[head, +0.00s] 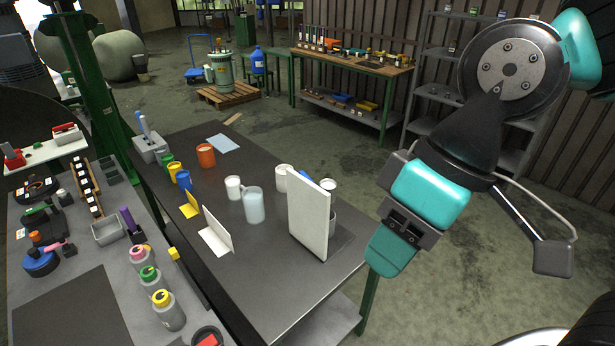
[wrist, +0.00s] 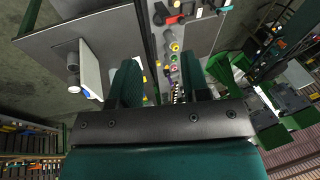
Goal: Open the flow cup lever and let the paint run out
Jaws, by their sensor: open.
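I cannot make out the flow cup or its lever for certain. An upright white panel (head: 309,219) stands near the right edge of the dark table (head: 283,295). A greyish cylindrical part (head: 333,215) shows partly behind it, and a white round top (head: 328,185) shows above. The wrist view shows the white panel (wrist: 90,68) at the left, with small light cylinders beside it. My gripper (head: 392,254) hangs in the air to the right of the panel, apart from it. In the wrist view its two fingers (wrist: 158,82) stand apart with nothing between them.
A translucent beaker (head: 253,205) and white cups (head: 233,188) stand left of the panel. A folded white card (head: 216,235) lies nearer. Coloured cups (head: 206,155) stand farther back. A bench with bottles (head: 168,310) adjoins at left.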

